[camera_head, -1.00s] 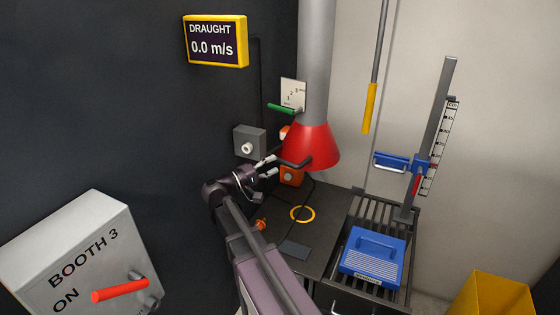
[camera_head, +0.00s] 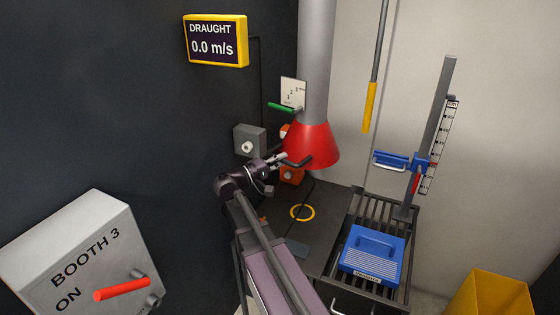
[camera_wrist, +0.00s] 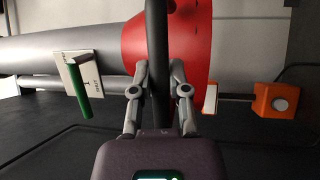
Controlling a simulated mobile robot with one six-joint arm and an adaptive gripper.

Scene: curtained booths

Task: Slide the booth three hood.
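The red hood (camera_head: 312,143) hangs at the end of a grey vertical duct (camera_head: 317,50). A dark handle (camera_head: 300,163) sticks out from its lower front. My gripper (camera_head: 280,159) is at the left end of this handle. In the wrist view, the handle (camera_wrist: 157,45) runs between the two fingers of my gripper (camera_wrist: 159,70), with the red hood (camera_wrist: 195,40) behind it. The fingers look apart, one on each side of the bar, with a narrow gap; firm contact is not visible.
A green lever (camera_head: 281,107) on a white plate sits by the duct, just above the hood. A grey switch box (camera_head: 250,141) is on the dark wall. The draught display (camera_head: 215,41) reads 0.0 m/s.

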